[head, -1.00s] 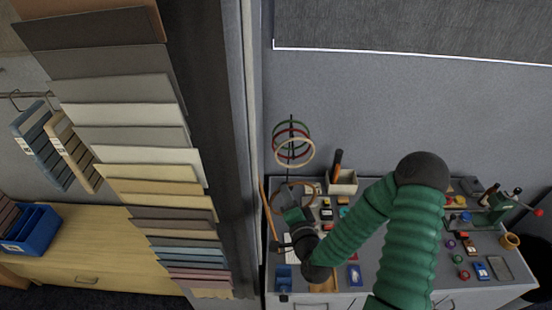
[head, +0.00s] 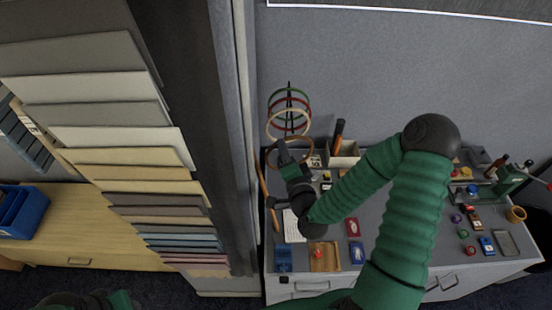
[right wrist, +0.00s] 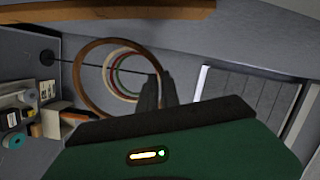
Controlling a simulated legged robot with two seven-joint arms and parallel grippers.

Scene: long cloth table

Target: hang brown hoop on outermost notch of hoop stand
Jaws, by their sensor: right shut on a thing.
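The hoop stand (head: 289,92) is a thin dark post at the back left of the grey table. A green hoop (head: 289,89), a red hoop (head: 308,112) and a cream hoop (head: 268,124) hang on it. My right gripper (head: 284,155) is shut on the brown hoop (head: 312,151), held just in front of and below the cream hoop. In the right wrist view the brown hoop (right wrist: 82,75) is nearest, overlapping the hung hoops and the stand's rod (right wrist: 78,64). The fingers (right wrist: 156,92) cover part of its rim. Whether it touches the stand is unclear.
A pen box (head: 345,157) with a dark-handled tool stands right of the stand. Small items and a green press (head: 500,184) fill the table's right side. A tall sample rack (head: 190,130) stands close on the left.

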